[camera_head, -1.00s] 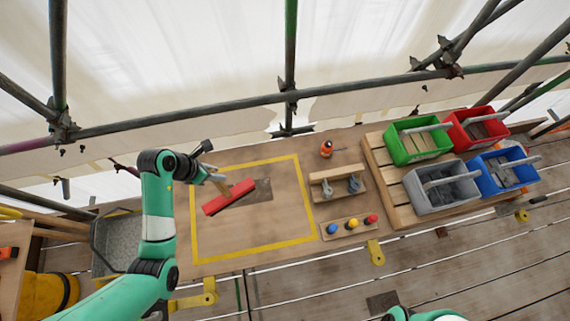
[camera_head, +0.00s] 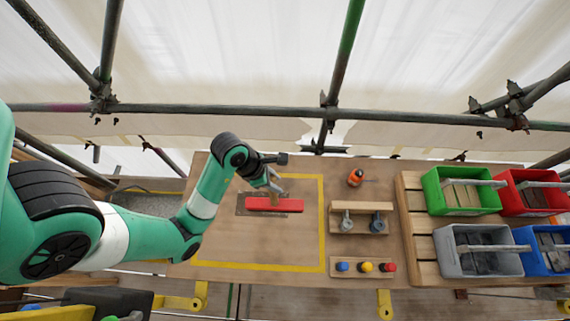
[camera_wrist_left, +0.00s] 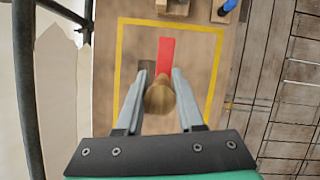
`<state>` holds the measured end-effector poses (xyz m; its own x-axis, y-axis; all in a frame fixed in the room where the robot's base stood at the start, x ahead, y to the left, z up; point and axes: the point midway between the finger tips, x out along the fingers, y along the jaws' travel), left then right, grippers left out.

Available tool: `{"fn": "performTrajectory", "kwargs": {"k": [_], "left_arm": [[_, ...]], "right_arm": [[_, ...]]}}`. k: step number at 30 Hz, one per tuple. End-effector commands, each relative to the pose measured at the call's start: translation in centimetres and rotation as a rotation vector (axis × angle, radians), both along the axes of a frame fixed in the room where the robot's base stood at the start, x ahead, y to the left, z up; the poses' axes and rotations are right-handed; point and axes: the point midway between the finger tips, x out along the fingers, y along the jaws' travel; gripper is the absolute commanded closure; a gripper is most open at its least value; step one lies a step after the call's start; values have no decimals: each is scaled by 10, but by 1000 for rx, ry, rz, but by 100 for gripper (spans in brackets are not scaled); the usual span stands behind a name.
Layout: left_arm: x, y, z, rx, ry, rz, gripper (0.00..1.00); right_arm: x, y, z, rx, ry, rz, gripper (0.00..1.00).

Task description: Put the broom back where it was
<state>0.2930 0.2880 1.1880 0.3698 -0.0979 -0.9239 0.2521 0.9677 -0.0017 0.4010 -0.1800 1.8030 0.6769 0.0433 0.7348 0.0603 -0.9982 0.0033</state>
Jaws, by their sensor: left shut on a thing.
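The broom has a red head (camera_head: 273,204) and a short wooden handle. My left gripper (camera_head: 275,186) is shut on the handle, above the head, inside the yellow-taped square on the table. The head lies across a dark grey patch (camera_head: 243,211) and covers much of it. I cannot tell whether it touches the table. In the left wrist view the handle's round end (camera_wrist_left: 160,97) sits between the fingers, and the red head (camera_wrist_left: 166,55) shows beyond, with the dark patch (camera_wrist_left: 147,68) beside it. My right gripper is not in view.
Right of the yellow tape (camera_head: 323,235) stand a small orange item (camera_head: 355,178), a wooden rack (camera_head: 361,206) and a strip with blue, yellow and red knobs (camera_head: 365,267). Green, red, grey and blue bins stand farther right on a slatted pallet (camera_head: 414,207). The front of the square is clear.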

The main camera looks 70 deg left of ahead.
Motion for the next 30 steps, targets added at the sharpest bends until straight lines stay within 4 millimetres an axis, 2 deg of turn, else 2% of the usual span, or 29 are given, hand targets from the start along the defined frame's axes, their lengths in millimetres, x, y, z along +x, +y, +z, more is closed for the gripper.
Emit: {"fn": "performTrajectory", "kwargs": {"k": [7,14,15,25,30], "left_arm": [[0,0,-2,1,-1,-3,100],[11,18,-6,-2,2,0,100],[16,24,-15,0,0,0,100],[51,79,-48,0,-1,0,100],[64,99,-80,-1,-1,-1,100]], "right_arm": [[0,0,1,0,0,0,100],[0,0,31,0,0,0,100],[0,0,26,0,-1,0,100],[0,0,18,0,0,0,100],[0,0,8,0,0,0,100]]}}
